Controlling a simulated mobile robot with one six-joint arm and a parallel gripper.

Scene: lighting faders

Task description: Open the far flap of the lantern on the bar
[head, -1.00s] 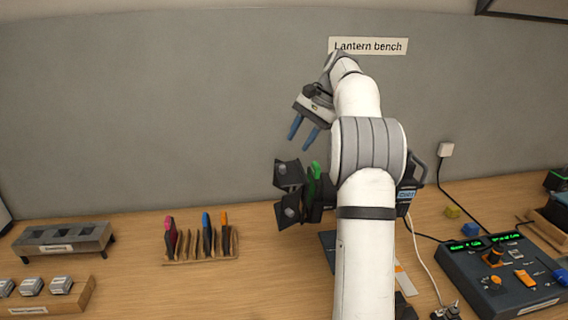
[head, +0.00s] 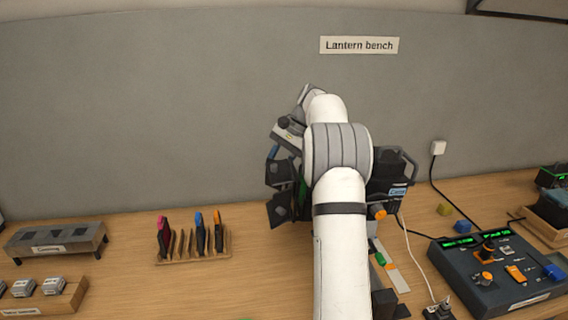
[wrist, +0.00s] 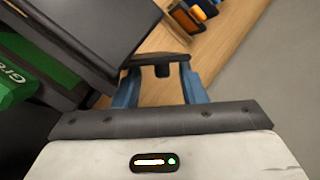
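The lantern (head: 392,168) hangs dark behind my arm, its body partly hidden. Its far flap (head: 278,173) and near flap (head: 280,208) stick out to the left of the arm. My gripper (head: 272,154) is at the far flap, with one blue finger showing above it. In the wrist view, the two blue fingers (wrist: 160,88) are apart. A dark flap edge with a small tab (wrist: 162,70) lies between their tips; I cannot tell whether they touch it. A larger dark flap (wrist: 100,30) fills the upper left, beside a green gel frame (wrist: 15,80).
A grey stand (head: 55,238) and a small box (head: 40,300) are further left. A control desk (head: 490,270) is at right, with cables near it.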

